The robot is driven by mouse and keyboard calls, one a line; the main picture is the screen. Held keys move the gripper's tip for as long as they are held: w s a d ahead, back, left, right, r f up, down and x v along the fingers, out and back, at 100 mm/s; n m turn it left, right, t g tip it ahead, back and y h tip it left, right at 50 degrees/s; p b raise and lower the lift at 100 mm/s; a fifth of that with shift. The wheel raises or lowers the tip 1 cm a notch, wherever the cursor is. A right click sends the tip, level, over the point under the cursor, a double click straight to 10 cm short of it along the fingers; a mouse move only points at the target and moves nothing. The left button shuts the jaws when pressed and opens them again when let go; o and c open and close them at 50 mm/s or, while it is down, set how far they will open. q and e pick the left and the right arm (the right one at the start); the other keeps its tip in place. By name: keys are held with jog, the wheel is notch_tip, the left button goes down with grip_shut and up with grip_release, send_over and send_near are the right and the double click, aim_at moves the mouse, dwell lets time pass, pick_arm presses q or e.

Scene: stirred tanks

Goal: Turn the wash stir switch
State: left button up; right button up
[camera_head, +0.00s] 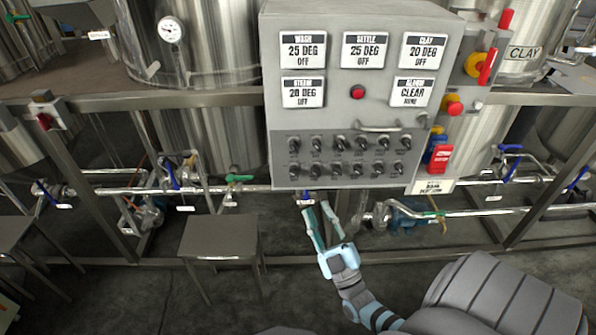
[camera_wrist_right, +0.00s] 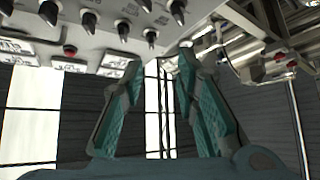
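A grey control panel (camera_head: 345,185) carries two rows of black rotary switches (camera_head: 340,143) on its lower half. The labels beside the switches are too small to read, so I cannot tell which one is the wash stir switch. A "WASH 25 DEG OFF" display (camera_head: 303,50) is at the panel's top left. My right gripper (camera_head: 317,206) is open and empty just below the panel's bottom edge, with its fingers pointing up. In the right wrist view, its fingers (camera_wrist_right: 161,60) are spread apart, and several switches (camera_wrist_right: 122,28) show beyond them at the top. My left gripper is not in view.
A metal handle (camera_head: 378,127) and a red lamp (camera_head: 357,92) sit above the switches. Red and yellow controls (camera_head: 453,104) are on the panel's right. Pipes with valves run behind and below. A low metal stool (camera_head: 220,238) stands at the left.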

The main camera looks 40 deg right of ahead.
aim_at(295, 151)
jog(key=shift+t, duration=0.3)
jog(key=x, duration=0.5)
jog(key=p+x, duration=0.1)
jog(key=x, duration=0.4)
jog(key=s+r+p+x, duration=0.1)
jog(key=x, duration=0.4)
jog(key=shift+d, duration=0.1)
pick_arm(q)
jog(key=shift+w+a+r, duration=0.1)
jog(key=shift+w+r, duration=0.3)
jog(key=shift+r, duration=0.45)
pick_arm(e)
grip_shut()
